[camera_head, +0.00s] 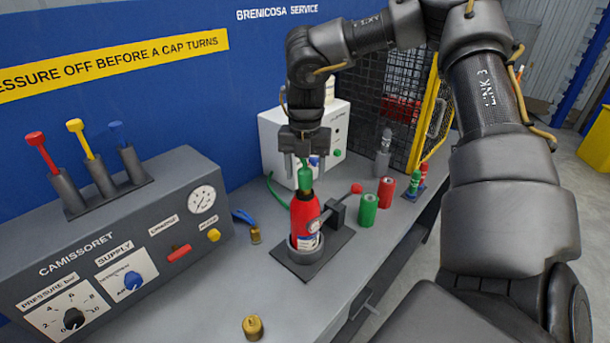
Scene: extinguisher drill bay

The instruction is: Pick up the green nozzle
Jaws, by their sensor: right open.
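The green nozzle (305,179) stands upright on top of a red extinguisher (303,215), which sits in a round holder on a dark base plate (330,252). My right gripper (304,164) points down from above, directly over the nozzle. Its jaws are open, and the nozzle's top reaches up to the fingertips. I cannot tell whether a finger touches it. My left gripper is not in view.
A clamp with a red-knobbed lever (356,188) stands close to the right of the extinguisher. A green can (367,210) and a red can (385,191) stand further right. A white box (272,140) is behind, a grey control console (150,225) at left. Front bench has a brass cap (252,327).

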